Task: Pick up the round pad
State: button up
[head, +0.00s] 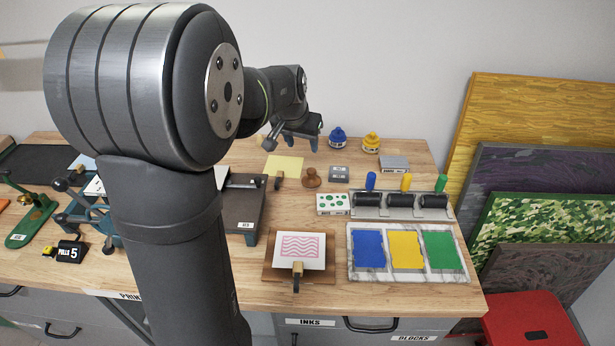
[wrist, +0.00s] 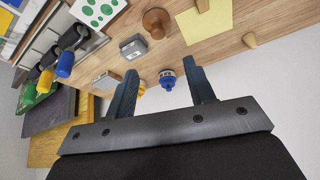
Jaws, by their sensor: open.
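The round pad appears to be the brown wooden disc with a knob on top (head: 312,178), which sits on the workbench (head: 390,303) right of the yellow sheet. In the wrist view the brown disc (wrist: 157,22) is near the top edge, beyond my fingertips. My gripper (head: 301,142) is above the back of the bench, behind the pad and apart from it. In the wrist view my gripper (wrist: 161,67) is open, with nothing held between its fingers. The blue ink jar (wrist: 168,80) shows in the gap between them.
A grey block (head: 339,174) stands just right of the pad, and a yellow sheet (head: 284,166) lies left. Blue (head: 337,138) and yellow (head: 371,143) jars stand behind. A green-dotted card (head: 332,203) and a roller rack (head: 400,208) are in front and right.

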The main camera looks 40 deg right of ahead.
send_near(311, 170)
jog(key=x, duration=0.4)
jog(key=shift+w+f, duration=0.1)
jog(key=shift+f, duration=0.3)
jog(key=shift+x, duration=2.8)
jog(key=shift+d, duration=0.15)
jog(key=shift+c, duration=0.2)
grip_shut()
